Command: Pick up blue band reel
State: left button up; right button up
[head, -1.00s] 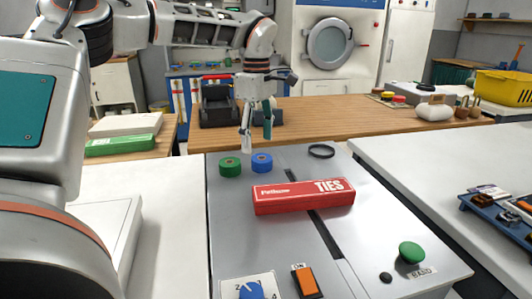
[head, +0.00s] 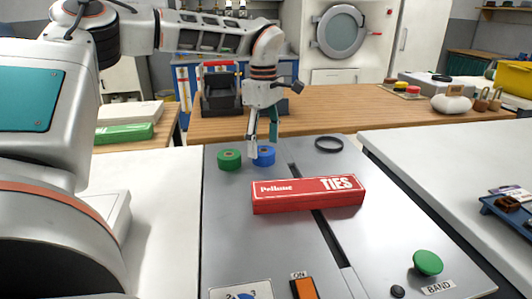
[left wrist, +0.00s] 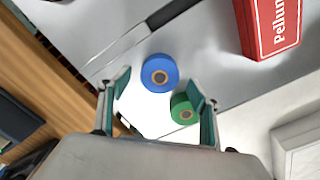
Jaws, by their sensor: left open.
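The blue band reel (head: 264,156) stands on the grey machine top (head: 235,185), just right of a green reel (head: 230,160). My left gripper (head: 262,146) is open, pointing down, and overlaps the blue reel in the head view. In the left wrist view the blue reel (left wrist: 160,73) lies ahead, between the lines of the two fingers but nearer the tips' far side. The green reel (left wrist: 186,107) shows closer to one finger of the gripper (left wrist: 160,95). I cannot tell whether a finger touches either reel. My right gripper is not seen.
A red TIES box (head: 308,194) lies in front of the reels, across a dark slot. A black ring (head: 328,144) lies to the right. A green BAND button (head: 428,263) and an orange switch (head: 305,288) are at the front. A wooden counter (head: 350,112) is behind.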

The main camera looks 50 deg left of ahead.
pick_arm(q)
notch_tip(320, 180, down, 2)
jog(key=shift+r, duration=0.2)
jog(key=c, duration=1.2)
jog(key=shift+r, duration=0.1)
